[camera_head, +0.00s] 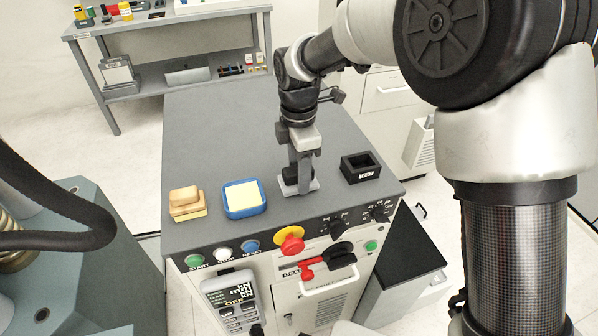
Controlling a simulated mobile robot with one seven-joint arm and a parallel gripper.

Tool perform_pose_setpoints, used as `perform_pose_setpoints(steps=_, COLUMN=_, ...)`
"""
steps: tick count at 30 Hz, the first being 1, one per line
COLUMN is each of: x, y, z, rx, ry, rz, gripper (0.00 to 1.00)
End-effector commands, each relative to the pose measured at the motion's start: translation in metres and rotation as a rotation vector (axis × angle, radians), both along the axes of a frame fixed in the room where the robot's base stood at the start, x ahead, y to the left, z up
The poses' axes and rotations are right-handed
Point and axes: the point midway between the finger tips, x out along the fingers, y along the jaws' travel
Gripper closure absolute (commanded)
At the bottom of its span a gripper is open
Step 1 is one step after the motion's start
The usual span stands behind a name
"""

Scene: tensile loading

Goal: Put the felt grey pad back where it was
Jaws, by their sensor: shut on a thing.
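My gripper (301,176) points down over the grey top of the machine cabinet (220,140). It is shut on the felt grey pad (290,189), a small light grey piece showing around the fingertips. The pad is at or just above the cabinet top, near the front edge; I cannot tell if it touches. The fingers hide much of it.
A blue tray with a pale yellow pad (244,196) and a wooden block (187,204) stand to the left. A black open box (360,168) stands to the right. Buttons and a red knob (290,240) line the front panel. The back of the top is clear.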

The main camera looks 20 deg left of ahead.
Motion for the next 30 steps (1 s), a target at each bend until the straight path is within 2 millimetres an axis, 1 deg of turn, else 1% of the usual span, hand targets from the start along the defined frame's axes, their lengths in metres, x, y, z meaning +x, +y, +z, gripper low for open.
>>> perform_pose_setpoints(steps=2, x=0.000, y=0.000, z=-0.004, rx=0.001, ry=-0.001, rz=0.000, gripper=0.75)
perform_pose_setpoints(steps=11, x=0.000, y=0.000, z=-0.006, rx=0.001, ry=-0.001, rz=-0.001, gripper=0.75)
perform_pose_setpoints(steps=12, x=0.000, y=0.000, z=-0.006, rx=0.001, ry=-0.001, rz=-0.001, gripper=0.49)
perform_pose_setpoints(steps=15, x=0.000, y=0.000, z=-0.006, rx=0.001, ry=-0.001, rz=-0.001, gripper=0.35)
perform_pose_setpoints(steps=22, x=0.000, y=0.000, z=-0.005, rx=0.001, ry=-0.001, rz=-0.001, gripper=0.35)
perform_pose_setpoints(steps=25, x=0.001, y=0.000, z=-0.002, rx=0.001, ry=-0.002, rz=-0.001, gripper=0.35)
perform_pose_setpoints(steps=28, x=0.001, y=0.000, z=0.008, rx=0.002, ry=-0.002, rz=-0.001, gripper=0.35)
perform_pose_setpoints(steps=30, x=0.002, y=0.000, z=0.020, rx=0.003, ry=-0.004, rz=-0.002, gripper=0.35)
